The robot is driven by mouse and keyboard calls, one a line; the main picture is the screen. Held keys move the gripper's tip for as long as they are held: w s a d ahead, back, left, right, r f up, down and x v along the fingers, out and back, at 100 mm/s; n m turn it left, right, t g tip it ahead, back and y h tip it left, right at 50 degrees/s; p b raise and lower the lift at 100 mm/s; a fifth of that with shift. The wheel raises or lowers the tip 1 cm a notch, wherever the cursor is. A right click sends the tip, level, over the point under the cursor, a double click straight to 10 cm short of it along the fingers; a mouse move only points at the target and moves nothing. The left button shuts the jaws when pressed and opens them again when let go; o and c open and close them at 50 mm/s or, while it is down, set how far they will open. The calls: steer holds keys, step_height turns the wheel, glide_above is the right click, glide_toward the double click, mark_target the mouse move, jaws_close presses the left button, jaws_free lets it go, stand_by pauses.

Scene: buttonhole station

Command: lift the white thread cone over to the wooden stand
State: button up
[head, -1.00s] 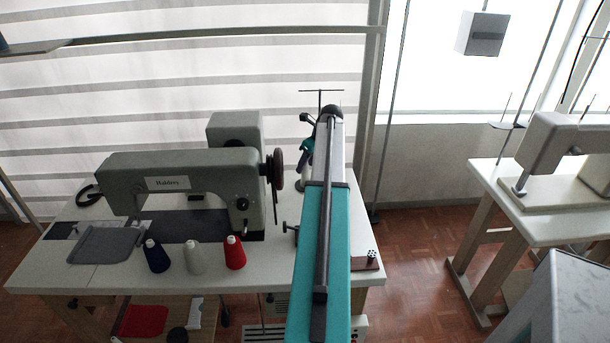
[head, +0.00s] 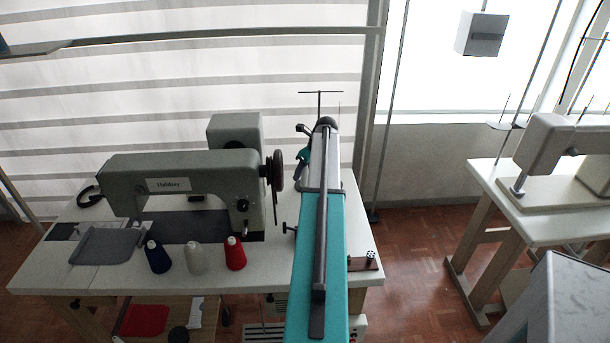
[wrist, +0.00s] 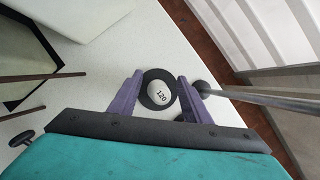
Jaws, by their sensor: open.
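The white thread cone (head: 197,259) stands upright on the table in the head view, between the navy cone (head: 157,257) and the red cone (head: 235,254). The wooden stand seems to be the small brown block with dark pegs (head: 363,264) at the table's right edge, partly hidden by my arm. My gripper (wrist: 160,77) is open in the wrist view, its purple fingers either side of a round dark object with a white top marked "120" (wrist: 159,92). I cannot tell whether they touch it.
A grey sewing machine (head: 180,178) with a handwheel stands left of my arm. A thin metal pole (wrist: 250,97) with a dark base rises beside the right finger in the wrist view. The white table top (head: 110,275) is bare in front of the cones.

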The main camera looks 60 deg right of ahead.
steer(key=shift+x, duration=0.9)
steer(key=c, duration=1)
steer(key=shift+c, duration=0.2)
step_height(320, 180, up, 10)
steer(key=b, duration=0.1)
steer(key=shift+b, duration=0.35)
